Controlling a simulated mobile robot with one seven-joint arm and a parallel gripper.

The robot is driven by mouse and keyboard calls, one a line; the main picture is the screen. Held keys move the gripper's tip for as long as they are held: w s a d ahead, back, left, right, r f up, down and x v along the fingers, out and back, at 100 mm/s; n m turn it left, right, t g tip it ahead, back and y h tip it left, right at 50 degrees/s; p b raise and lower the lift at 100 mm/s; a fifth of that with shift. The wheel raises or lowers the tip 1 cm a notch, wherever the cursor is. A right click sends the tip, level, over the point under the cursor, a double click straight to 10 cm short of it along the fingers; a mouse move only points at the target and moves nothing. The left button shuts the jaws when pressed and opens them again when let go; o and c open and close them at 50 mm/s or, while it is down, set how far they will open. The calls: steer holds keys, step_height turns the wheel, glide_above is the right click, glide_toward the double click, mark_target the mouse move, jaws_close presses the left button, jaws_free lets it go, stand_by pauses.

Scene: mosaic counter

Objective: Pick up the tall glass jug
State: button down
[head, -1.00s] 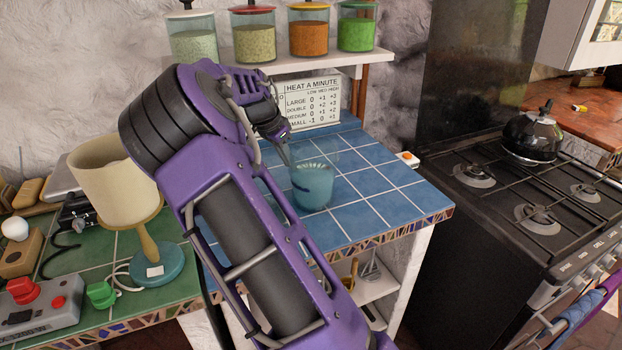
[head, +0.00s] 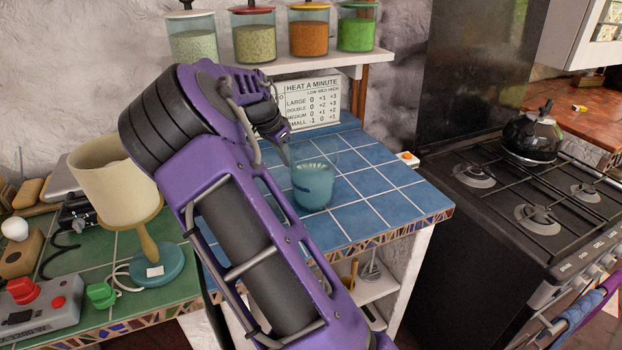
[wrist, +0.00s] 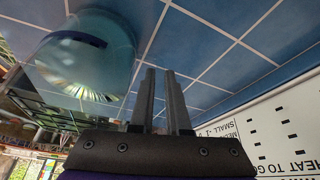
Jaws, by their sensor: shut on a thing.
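The tall glass jug (head: 313,186) is clear with a blue tint and stands upright on the blue tiled counter. In the wrist view the jug (wrist: 85,62) fills the upper left, with a dark blue mark on it. My gripper (head: 288,157) is at the upper left side of the jug. In the wrist view its two fingers (wrist: 160,72) are close together, with a narrow gap, beside the jug. They are shut on part of the jug; the exact contact on the clear glass is hard to make out.
A shelf (head: 340,65) with several lidded jars is above the counter. A "HEAT A MINUTE" sign (head: 310,103) stands behind. A lamp (head: 120,190) is at the left. The stove (head: 530,205) with a black kettle (head: 533,135) is at the right. Counter tiles right of the jug are clear.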

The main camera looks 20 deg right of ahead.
steer(key=shift+r, duration=0.15)
stand_by(0.4)
step_height(320, 180, up, 10)
steer(key=shift+p, duration=0.7)
steer(key=c, duration=1.4)
jaws_free()
jaws_close()
steer(key=shift+s, duration=0.1)
